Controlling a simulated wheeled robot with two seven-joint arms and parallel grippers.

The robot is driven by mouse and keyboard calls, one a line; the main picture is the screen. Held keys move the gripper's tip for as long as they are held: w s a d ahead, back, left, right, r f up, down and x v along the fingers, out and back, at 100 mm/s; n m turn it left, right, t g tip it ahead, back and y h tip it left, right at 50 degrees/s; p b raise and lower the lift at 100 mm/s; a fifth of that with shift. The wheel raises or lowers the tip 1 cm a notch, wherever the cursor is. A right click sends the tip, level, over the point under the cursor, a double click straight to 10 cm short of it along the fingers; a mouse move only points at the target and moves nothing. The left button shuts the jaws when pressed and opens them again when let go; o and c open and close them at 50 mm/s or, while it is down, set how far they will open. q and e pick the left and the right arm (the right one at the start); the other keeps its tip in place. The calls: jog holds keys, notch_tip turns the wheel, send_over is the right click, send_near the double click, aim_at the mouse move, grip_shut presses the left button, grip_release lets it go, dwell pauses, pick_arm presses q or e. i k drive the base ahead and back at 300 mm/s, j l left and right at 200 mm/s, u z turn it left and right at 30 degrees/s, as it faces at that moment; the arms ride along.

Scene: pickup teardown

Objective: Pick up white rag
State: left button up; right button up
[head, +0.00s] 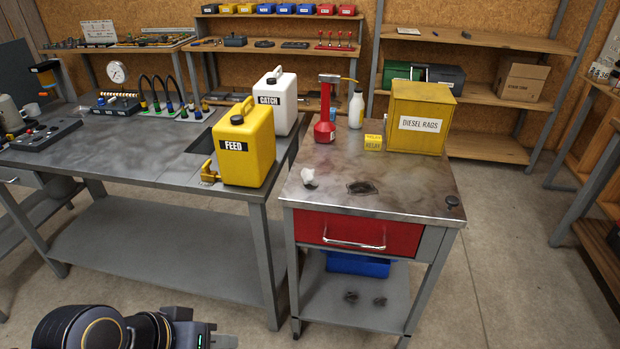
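My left gripper (222,341) shows only in part at the bottom edge of the head view, left of the cart and well apart from the rag. Its fingers are cut off by the frame, so I cannot tell whether it is open or shut. My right gripper is not in view.
A dark patch or cloth (362,188) lies right of the rag. Behind stand a red oil can (325,130), a white bottle (356,110) and the yellow diesel rags box (420,112). A yellow FEED jug (245,150) stands on the left bench. Floor at right is clear.

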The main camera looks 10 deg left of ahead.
aim_at(307, 176)
jog(key=i+l, duration=0.2)
jog(key=i, duration=0.25)
jog(key=i+l+u, duration=0.1)
jog(key=i, duration=0.35)
jog(key=i+l, duration=0.35)
jog(key=i+u, duration=0.05)
jog(key=i, duration=0.1)
